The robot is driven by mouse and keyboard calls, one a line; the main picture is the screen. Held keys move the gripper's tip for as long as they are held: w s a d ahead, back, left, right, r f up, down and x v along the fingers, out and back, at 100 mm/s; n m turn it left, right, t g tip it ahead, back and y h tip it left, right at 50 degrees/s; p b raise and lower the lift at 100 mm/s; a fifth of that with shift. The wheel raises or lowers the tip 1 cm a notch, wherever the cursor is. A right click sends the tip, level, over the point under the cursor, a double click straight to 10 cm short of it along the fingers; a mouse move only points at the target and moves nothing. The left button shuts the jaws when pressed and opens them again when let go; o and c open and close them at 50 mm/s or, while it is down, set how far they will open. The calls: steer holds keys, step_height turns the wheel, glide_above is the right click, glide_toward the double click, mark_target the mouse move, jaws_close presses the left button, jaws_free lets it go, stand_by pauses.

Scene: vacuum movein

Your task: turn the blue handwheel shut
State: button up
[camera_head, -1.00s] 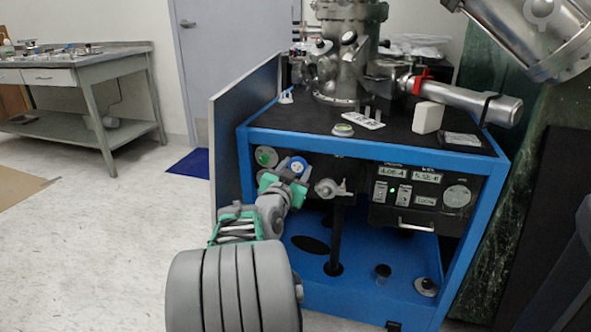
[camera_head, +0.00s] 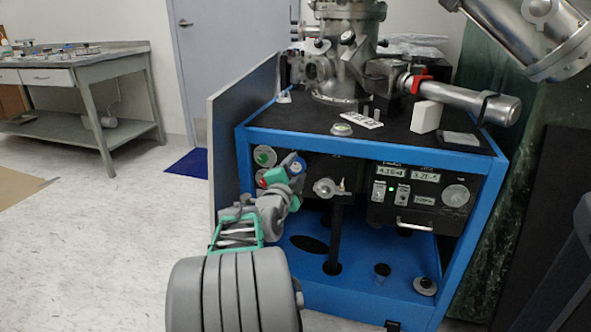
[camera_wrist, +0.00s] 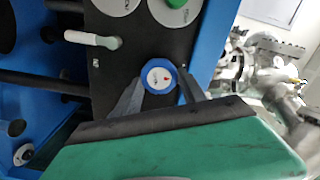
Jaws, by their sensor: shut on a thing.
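The blue handwheel (camera_wrist: 159,77), with a white face and a small red mark, is on the black front panel of the blue-framed stand. In the wrist view my gripper (camera_wrist: 160,88) has one finger on each side of the wheel and is shut on it. In the head view the handwheel (camera_head: 298,167) shows just past the end of my gripper (camera_head: 290,170), at the panel's left part. My green and grey wrist partly hides the panel there.
Green (camera_head: 265,156) and red (camera_head: 272,177) round knobs sit left of the handwheel. A lever valve (camera_head: 326,188) stands just to its right. Farther right is a gauge box (camera_head: 420,195) with digital readouts. Open floor lies to the left.

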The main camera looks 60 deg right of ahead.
steer(key=shift+f+m, duration=0.1)
steer(key=shift+m, duration=0.6)
steer(key=o, duration=1.4)
steer(key=shift+c, duration=0.2)
steer(key=s+a+p, duration=0.1)
steer(key=a, duration=0.6)
steer(key=shift+s+a+p, duration=0.15)
steer(key=shift+a+p, duration=0.2)
